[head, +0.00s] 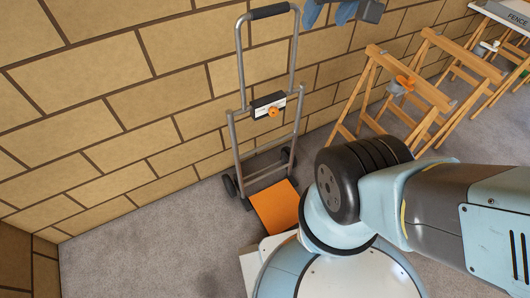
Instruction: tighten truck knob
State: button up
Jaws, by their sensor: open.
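The hand truck (240,62) stands upright against the brick wall, with a grey tube frame, a black grip on top and two black wheels. A black and white block (259,104) is fixed across its frame. The orange truck knob (272,111) sits on the front of that block, and I cannot tell how tight it is. What looks like my gripper (328,11) is at the top edge, with two blue fingers parted and a dark grey body cut off by the frame. It is above and right of the knob, apart from it, and holds nothing that I can see.
An orange plate (275,207) lies at the truck's foot. Wooden trestles (412,93) stand to the right, one with an orange and grey clamp (403,84). A white board marked FENCE (508,14) is at the far right. Grey floor (150,250) is clear at left.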

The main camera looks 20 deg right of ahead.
aim_at(273, 111)
jog(key=z, duration=0.5)
jog(key=k, duration=0.9)
jog(key=u, duration=0.35)
